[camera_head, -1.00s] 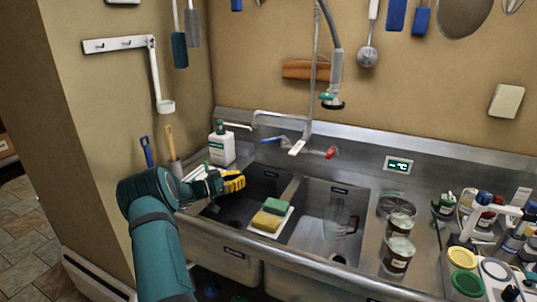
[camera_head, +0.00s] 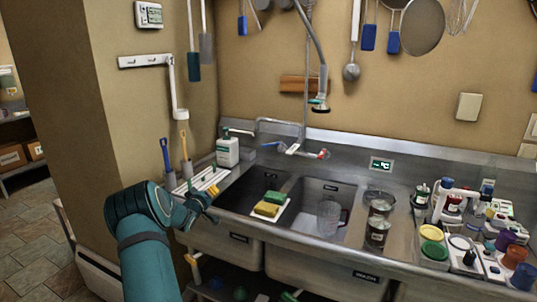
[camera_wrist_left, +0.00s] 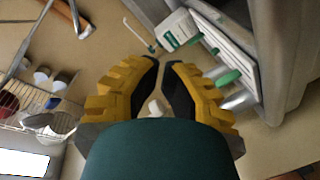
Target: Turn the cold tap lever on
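The cold tap lever (camera_head: 268,144), blue, is at the left of the tap body (camera_head: 292,149) behind the sink in the head view. The red lever (camera_head: 322,155) is on the right. My left gripper (camera_head: 210,192) is over the sink's left front edge, to the left of and well short of the blue lever, touching neither lever. In the left wrist view its yellow fingers (camera_wrist_left: 167,63) have a narrow gap between the tips, with nothing held. I cannot pick out the blue lever in that view. My right gripper is not in view.
A white soap bottle (camera_head: 228,150) stands left of the tap; it also shows in the wrist view (camera_wrist_left: 180,28). Sponges (camera_head: 268,205) lie on the basin divider. A clear jug (camera_head: 328,217) stands in the right basin. A spray hose (camera_head: 320,75) hangs above the tap.

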